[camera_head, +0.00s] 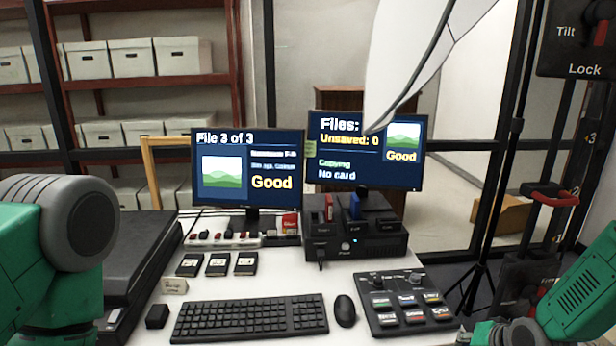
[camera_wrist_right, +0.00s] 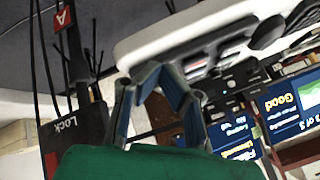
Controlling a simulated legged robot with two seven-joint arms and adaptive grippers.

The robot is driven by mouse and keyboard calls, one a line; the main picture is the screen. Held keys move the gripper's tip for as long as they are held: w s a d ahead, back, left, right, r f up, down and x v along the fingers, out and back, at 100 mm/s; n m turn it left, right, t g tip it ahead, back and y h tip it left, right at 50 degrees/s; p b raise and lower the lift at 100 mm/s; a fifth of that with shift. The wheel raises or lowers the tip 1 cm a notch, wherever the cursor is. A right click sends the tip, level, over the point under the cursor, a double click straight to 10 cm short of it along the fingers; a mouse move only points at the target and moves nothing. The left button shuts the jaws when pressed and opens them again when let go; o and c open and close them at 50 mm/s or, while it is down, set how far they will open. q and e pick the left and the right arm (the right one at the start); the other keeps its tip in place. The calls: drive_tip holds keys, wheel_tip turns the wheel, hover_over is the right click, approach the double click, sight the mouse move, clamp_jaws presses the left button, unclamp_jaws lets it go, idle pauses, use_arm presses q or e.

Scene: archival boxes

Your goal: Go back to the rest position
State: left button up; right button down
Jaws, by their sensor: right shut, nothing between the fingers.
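My right gripper (camera_head: 490,334) is low at the right front corner of the white desk, partly cut off by the bottom edge. Its green arm comes in from the right. In the right wrist view its blue-lined fingers (camera_wrist_right: 160,76) are shut, with nothing held between them. The button panel (camera_head: 406,303) lies just left of it on the desk. On the left, only my green and grey arm links show; my left gripper is out of view.
The desk (camera_head: 335,268) holds a keyboard (camera_head: 250,318), a mouse (camera_head: 345,310), a black card dock (camera_head: 355,240) and several small cartridges (camera_head: 217,264). The left monitor (camera_head: 247,172) reads "File 3 of 3"; the right monitor (camera_head: 340,177) reads "Unsaved: 0". A black stand (camera_head: 540,260) is at right.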

drive_tip(key=s+a+f+n+g, duration=0.1)
drive_tip(key=s+a+f, duration=0.15)
drive_tip(key=s, duration=0.25)
drive_tip(key=s+a+f+n+g+b, duration=0.1)
drive_tip(key=s+f, duration=0.2)
drive_tip(key=s, duration=0.2)
drive_tip(key=s+a+f+n+g, duration=0.1)
drive_tip(key=s+a+f, duration=0.15)
drive_tip(key=s, duration=0.35)
drive_tip(key=s+f+n+g+h+b, duration=0.1)
drive_tip(key=s+g, duration=0.1)
drive_tip(key=s, duration=0.7)
drive_tip(key=s+f+n+g, duration=0.2)
drive_tip(key=s, duration=0.8)
drive_tip(key=shift+n+h+b, duration=0.3)
drive_tip(key=shift+h+b, duration=0.1)
drive_tip(key=shift+d, duration=0.15)
